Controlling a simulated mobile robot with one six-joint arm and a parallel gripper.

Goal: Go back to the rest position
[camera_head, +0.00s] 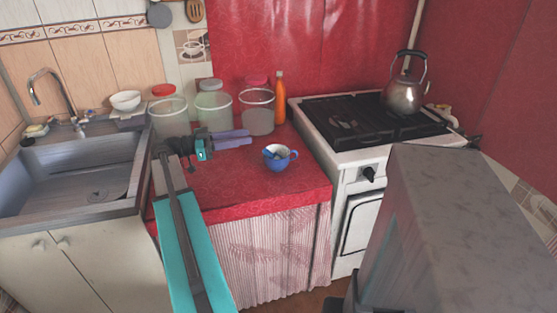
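My arm reaches up from the bottom left, and my gripper (250,138) is above the red counter (225,184), in front of the clear jars. Its two purple fingers point right and lie close together. I cannot tell whether a gap is between them. I see nothing clearly held. A blue cup (277,164) stands to the right of and a little in front of the fingertips, apart from them in the picture. Something white and dark blue shows in the cup.
Clear jars (257,117) and an orange bottle (280,99) stand behind my gripper. A sink (75,173) and white bowl (125,99) are left. A stove (365,125) with a kettle (405,95) is right. A grey block (455,220) fills the near right.

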